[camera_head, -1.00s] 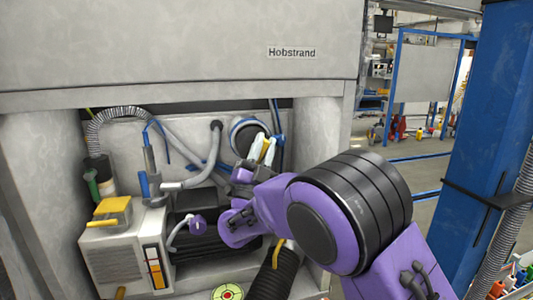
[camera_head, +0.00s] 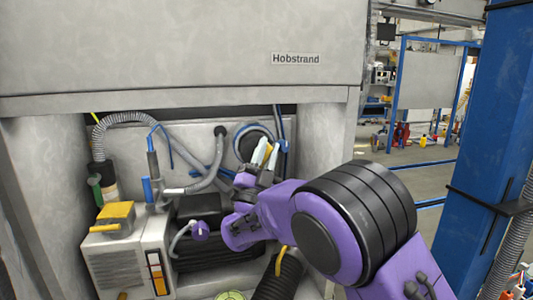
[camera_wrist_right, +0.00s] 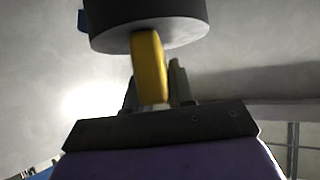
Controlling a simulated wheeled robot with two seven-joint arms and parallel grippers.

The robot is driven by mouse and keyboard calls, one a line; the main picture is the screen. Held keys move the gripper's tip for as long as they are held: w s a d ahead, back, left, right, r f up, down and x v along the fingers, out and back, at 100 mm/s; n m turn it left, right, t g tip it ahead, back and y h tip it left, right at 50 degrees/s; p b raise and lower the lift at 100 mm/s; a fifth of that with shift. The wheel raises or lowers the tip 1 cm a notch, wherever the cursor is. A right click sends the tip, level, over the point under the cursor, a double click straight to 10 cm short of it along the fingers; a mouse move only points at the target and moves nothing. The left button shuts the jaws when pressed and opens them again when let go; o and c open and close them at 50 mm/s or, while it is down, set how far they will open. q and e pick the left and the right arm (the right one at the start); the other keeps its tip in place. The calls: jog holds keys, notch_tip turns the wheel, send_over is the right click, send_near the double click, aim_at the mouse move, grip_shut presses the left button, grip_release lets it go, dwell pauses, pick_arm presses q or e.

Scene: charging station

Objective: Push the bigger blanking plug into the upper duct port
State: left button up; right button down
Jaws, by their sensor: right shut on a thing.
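My right gripper (camera_head: 268,153) is in front of the back wall of the recess, at the round dark port area (camera_head: 247,143) with a pale and blue rim. In the right wrist view it is shut on the yellow grip (camera_wrist_right: 150,68) of the blanking plug, a wide dark grey cylinder (camera_wrist_right: 150,22). The plug is at the top of that view, ahead of the fingers. The gripper partly covers the port in the head view. I cannot tell whether the plug touches the port or has entered it. My left gripper is not in view.
A grey machine box (camera_head: 125,258) with a yellow block (camera_head: 115,216) stands at lower left. Grey hoses (camera_head: 120,117) run along the back wall. A black corrugated hose (camera_head: 277,277) is below my arm. A pale pillar (camera_head: 325,140) bounds the recess at right.

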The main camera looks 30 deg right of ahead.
jog(key=shift+b, duration=0.45)
dwell(0.7)
jog(key=shift+w, duration=0.25)
jog(key=shift+w+d, duration=0.15)
jog(key=shift+w, duration=0.15)
jog(key=shift+w+d, duration=0.25)
jog(key=shift+w, duration=0.65)
jog(key=shift+w+d, duration=0.2)
jog(key=shift+w, duration=0.7)
jog(key=shift+w+d, duration=0.2)
jog(key=shift+w, duration=0.65)
jog(key=shift+w+d, duration=0.2)
jog(key=shift+w, duration=0.6)
jog(key=c, duration=0.9)
grip_release()
jog(key=shift+r, duration=0.1)
jog(key=shift+s, duration=0.1)
